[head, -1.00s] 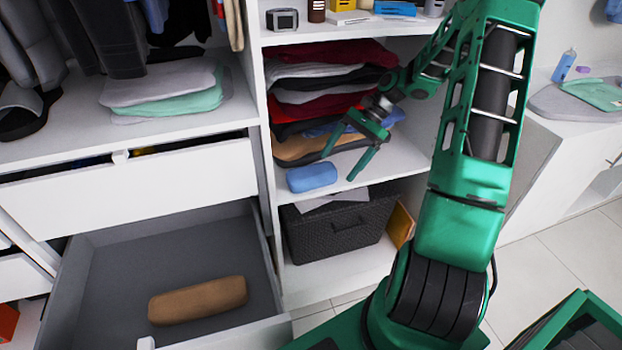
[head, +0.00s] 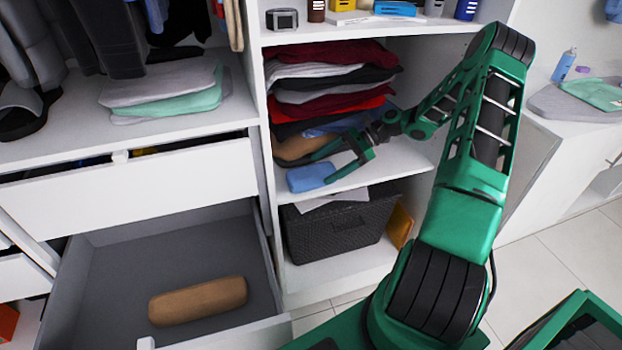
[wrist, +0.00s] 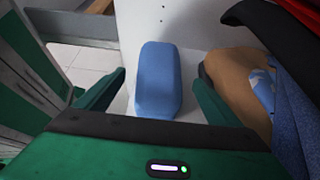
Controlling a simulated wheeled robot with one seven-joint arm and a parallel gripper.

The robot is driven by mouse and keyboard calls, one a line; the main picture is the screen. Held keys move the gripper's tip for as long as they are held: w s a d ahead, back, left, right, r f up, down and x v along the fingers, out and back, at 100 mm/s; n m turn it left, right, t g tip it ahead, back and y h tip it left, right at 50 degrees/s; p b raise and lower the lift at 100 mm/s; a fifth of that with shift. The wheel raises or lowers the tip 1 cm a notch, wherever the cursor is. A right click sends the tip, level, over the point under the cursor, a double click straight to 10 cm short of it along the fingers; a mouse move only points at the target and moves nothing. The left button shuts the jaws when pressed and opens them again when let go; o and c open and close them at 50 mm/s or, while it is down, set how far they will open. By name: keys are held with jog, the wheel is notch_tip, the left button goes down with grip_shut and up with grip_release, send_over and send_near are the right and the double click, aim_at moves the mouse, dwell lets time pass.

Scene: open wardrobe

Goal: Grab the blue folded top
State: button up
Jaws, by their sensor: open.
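The blue folded top (head: 311,177) is a small rolled bundle near the front edge of the middle shelf, at its left side. In the wrist view the blue top (wrist: 158,80) lies lengthwise between my two fingers. My gripper (head: 328,168) is open at shelf height, with its fingers pointing left toward the top.
A tall stack of folded clothes (head: 330,90) stands behind the top; a tan garment (wrist: 240,80) is close to my right finger in the wrist view. A dark basket (head: 340,228) sits below. An open drawer (head: 100,275) at lower left holds a brown roll (head: 198,301).

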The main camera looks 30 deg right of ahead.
aim_at(312, 174)
jog(key=shift+x, duration=2.7)
jog(key=shift+s, duration=0.1)
jog(key=c, duration=1.3)
